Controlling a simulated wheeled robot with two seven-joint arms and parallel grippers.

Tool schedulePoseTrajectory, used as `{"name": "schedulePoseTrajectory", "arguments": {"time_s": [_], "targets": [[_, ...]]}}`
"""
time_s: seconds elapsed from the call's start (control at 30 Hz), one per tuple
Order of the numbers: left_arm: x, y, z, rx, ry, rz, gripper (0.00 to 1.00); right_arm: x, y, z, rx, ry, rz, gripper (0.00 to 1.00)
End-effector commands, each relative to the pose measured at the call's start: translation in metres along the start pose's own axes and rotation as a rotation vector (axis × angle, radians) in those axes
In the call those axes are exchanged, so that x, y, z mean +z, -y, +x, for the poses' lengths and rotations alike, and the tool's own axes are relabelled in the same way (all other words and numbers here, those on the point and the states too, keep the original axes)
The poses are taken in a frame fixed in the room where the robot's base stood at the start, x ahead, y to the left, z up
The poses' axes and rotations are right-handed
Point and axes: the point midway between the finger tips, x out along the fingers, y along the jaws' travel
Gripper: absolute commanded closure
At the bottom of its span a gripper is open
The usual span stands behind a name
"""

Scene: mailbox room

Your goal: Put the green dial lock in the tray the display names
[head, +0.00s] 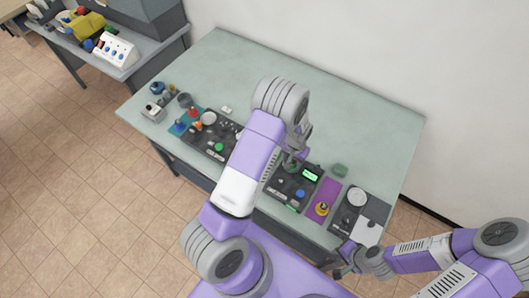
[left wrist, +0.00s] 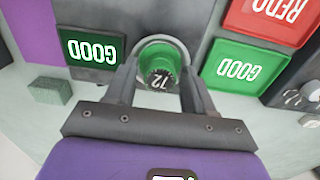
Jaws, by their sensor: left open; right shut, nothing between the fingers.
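The green dial lock (left wrist: 160,62), marked 72, sits in a round seat on a dark panel in the left wrist view. My left gripper (left wrist: 160,84) is open, with its fingers on either side of the lock's near edge; I cannot tell whether they touch it. A green tray (left wrist: 238,66) is labelled GOOD; a red tray (left wrist: 270,14) is labelled REDO. My left arm hides the trays in the head view. My right gripper (head: 343,268) is shut and empty near the table's front edge.
Dark panels and small parts line the table's front. A purple mat (head: 324,201) lies right of the display panel. A pale green block (head: 340,170) stands behind it. The back of the table (head: 350,120) is clear. A side bench (head: 145,62) stands at the far left.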

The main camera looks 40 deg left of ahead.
Motion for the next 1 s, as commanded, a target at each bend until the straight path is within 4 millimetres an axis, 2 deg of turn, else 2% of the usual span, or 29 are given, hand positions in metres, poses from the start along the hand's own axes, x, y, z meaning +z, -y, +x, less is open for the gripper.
{"name": "schedulePoseTrajectory", "arguments": {"time_s": [0.07,0.4,0.57,1.0], "targets": [[0.000,0.000,0.000,0.000,0.000,0.000,0.50,0.000,0.000,0.000,0.000,0.000,0.000,1.00],[0.000,0.000,0.000,0.000,0.000,0.000,1.00,0.000,0.000,0.000,0.000,0.000,0.000,1.00],[0.000,0.000,-0.004,0.000,0.000,0.000,1.00,0.000,0.001,-0.003,0.000,0.000,0.000,1.00],[0.000,0.000,-0.030,0.000,0.001,0.000,1.00,0.001,0.007,-0.019,0.000,0.000,0.000,1.00]]}}
